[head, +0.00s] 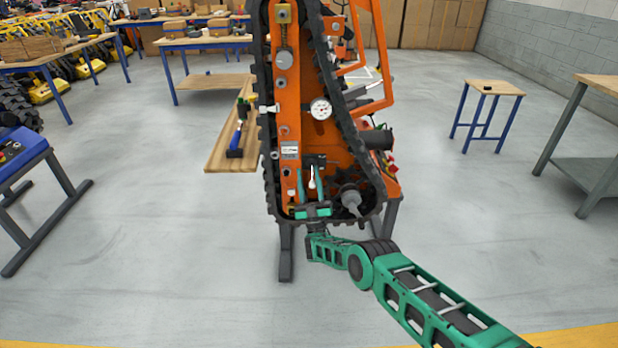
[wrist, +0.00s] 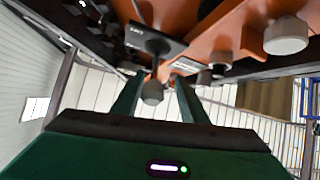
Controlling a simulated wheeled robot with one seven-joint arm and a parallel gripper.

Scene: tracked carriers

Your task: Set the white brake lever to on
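The white brake lever (head: 312,178) stands out from a dark plate on the orange face of the upright tracked carrier (head: 287,110). My gripper (head: 311,172) is at the lever, with one green finger on each side of it. In the wrist view, a lever with a rounded grey-looking knob (wrist: 152,93) hangs from the dark plate (wrist: 150,40), between the spread fingers of my gripper (wrist: 157,82). A gap shows on both sides of the knob, so the fingers look open and apart from it. The plate's marking is too small to read.
A round gauge (head: 320,109) and several knobs sit on the carrier higher up. Another pale knob (wrist: 286,35) is at the right in the wrist view. Black track surrounds the orange face. A wooden bench (head: 226,140) stands behind left; the floor in front is clear.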

